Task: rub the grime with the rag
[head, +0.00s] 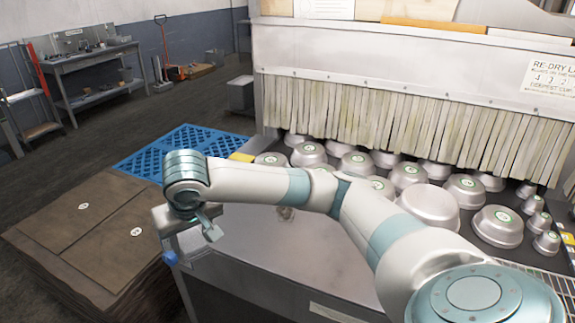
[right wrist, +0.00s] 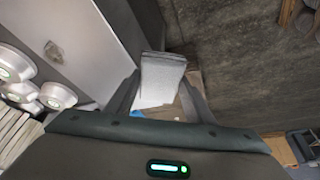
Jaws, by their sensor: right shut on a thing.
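A folded, pale grey rag (right wrist: 161,78) is between the fingers of my right gripper (right wrist: 163,88), which is shut on it. In the head view my right arm reaches across to the left, and the gripper (head: 208,226) hangs at the left end of the grey metal table (head: 300,255); the rag is hard to make out there. A small brownish grime patch (head: 287,213) lies on the tabletop, right of the gripper and just below my forearm. It also shows in the right wrist view (right wrist: 55,51), up and left of the rag and apart from it. My left gripper is not in view.
Several silver pans (head: 431,203) stand behind the table under a strip curtain (head: 400,125). A brown cardboard-topped stack (head: 85,235) and a blue pallet (head: 180,148) are at the left. A blue knob (head: 170,258) is at the table's left edge. The front tabletop is mostly bare.

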